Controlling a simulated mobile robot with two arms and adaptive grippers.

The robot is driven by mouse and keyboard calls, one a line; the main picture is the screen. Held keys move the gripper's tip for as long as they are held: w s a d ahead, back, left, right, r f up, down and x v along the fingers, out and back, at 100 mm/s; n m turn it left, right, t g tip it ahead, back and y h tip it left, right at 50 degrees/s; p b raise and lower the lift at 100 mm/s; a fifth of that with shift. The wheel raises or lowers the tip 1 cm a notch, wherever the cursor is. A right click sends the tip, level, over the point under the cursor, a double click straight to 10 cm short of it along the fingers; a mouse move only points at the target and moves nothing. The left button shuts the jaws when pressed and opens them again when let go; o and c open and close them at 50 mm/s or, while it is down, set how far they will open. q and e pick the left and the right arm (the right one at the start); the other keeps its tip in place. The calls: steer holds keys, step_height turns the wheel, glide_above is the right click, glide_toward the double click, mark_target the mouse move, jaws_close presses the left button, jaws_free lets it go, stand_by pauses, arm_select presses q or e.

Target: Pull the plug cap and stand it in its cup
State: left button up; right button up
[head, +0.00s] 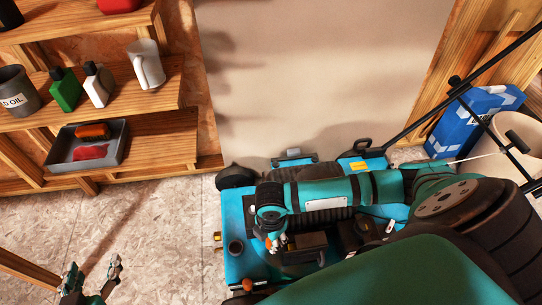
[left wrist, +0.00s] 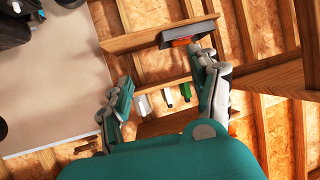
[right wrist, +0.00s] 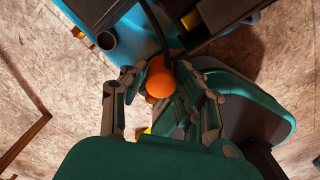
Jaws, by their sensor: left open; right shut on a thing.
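The orange plug cap (right wrist: 160,80) is between the fingers of my right gripper (right wrist: 158,84) in the right wrist view. In the head view my right gripper (head: 279,242) is low over the mower deck, with a little orange showing beside it. Whether the cap still sits on its plug is hidden by the fingers. A dark, round, open cup (head: 236,247) stands on the blue deck, left of the right gripper; it also shows in the right wrist view (right wrist: 107,40). My left gripper (head: 92,274) is open and empty, away from the mower; it also shows in its wrist view (left wrist: 162,78).
The blue mower (head: 232,270) fills the middle, with dark engine parts close to the right gripper. A black cable (right wrist: 157,22) passes near the cap. Wooden shelves (head: 150,100) with bottles, a mug and a grey tray (head: 117,159) stand left. Floor between shelves and mower is clear.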

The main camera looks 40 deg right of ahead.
steer(key=shift+r+p, duration=0.25)
steer(key=shift+p, duration=0.1)
steer(key=shift+r+p, duration=0.35)
steer(key=shift+p, duration=0.1)
steer(key=shift+r+p, duration=0.35)
steer(key=shift+p, duration=0.15)
steer(key=shift+r, duration=0.15)
arm_select(q)
steer(key=s+a+f+g+y, duration=0.1)
steer(key=s+a+f+g, duration=0.1)
steer(key=s+f+g, duration=0.2)
steer(key=s+a+f+g+y, duration=0.1)
steer(key=s+a+f+g, duration=0.2)
steer(key=s, duration=0.6)
steer(key=shift+s+f+g+y+p, duration=0.35)
steer(key=shift+f+g, duration=0.2)
steer(key=shift+g, duration=0.65)
arm_select(e)
steer(key=shift+r, duration=0.15)
stand_by(0.3)
